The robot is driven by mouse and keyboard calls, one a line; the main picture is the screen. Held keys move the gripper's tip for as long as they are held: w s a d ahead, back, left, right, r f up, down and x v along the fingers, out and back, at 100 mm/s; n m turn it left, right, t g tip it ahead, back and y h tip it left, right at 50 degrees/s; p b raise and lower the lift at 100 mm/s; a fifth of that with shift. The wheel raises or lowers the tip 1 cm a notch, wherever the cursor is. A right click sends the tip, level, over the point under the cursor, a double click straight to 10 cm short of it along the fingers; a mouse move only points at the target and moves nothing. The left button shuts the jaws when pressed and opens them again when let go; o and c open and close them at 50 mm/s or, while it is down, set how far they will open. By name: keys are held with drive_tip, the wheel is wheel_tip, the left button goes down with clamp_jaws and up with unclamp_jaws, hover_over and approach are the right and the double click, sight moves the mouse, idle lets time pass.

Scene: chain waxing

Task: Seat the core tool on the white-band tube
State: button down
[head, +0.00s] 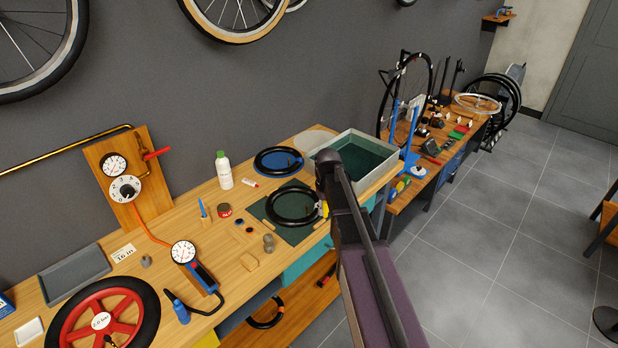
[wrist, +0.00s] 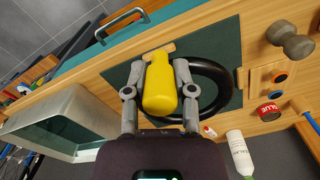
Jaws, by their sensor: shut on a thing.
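My gripper (wrist: 160,92) is shut on a yellow, bottle-shaped handle (wrist: 160,85), which I take to be the core tool. In the head view a little of this yellow handle (head: 325,209) shows beside my dark arm. It is over the right side of a black tube (head: 291,222) lying on a green mat (head: 268,214). In the wrist view the tube (wrist: 228,82) runs behind my right finger. A tan piece (wrist: 152,53) shows at the handle's far end. The tube's valve is hidden, and I cannot make out a white band. Whether the tool touches the tube I cannot tell.
A second black tube (head: 275,171) lies on a blue round mat farther back. A grey water tub (head: 362,138) stands at the right end of the bench. A white bottle (head: 224,171), a glue tin (head: 225,210) and a pump with a gauge (head: 200,276) stand to the left.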

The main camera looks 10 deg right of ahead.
drive_tip(key=w+a+r+p, duration=0.3)
drive_tip(key=w+a+r, duration=0.1)
drive_tip(key=w, duration=0.6)
drive_tip(key=shift+m, duration=0.3)
drive_tip(key=shift+f, duration=0.1)
drive_tip(key=shift+a+f+b, duration=0.1)
drive_tip(key=shift+f+b, duration=3.05)
drive_tip(key=shift+f, duration=0.05)
drive_tip(key=shift+s+f+b, duration=0.1)
drive_tip(key=shift+f+b, duration=0.95)
idle(0.7)
drive_tip(key=shift+c, duration=1.8)
unclamp_jaws()
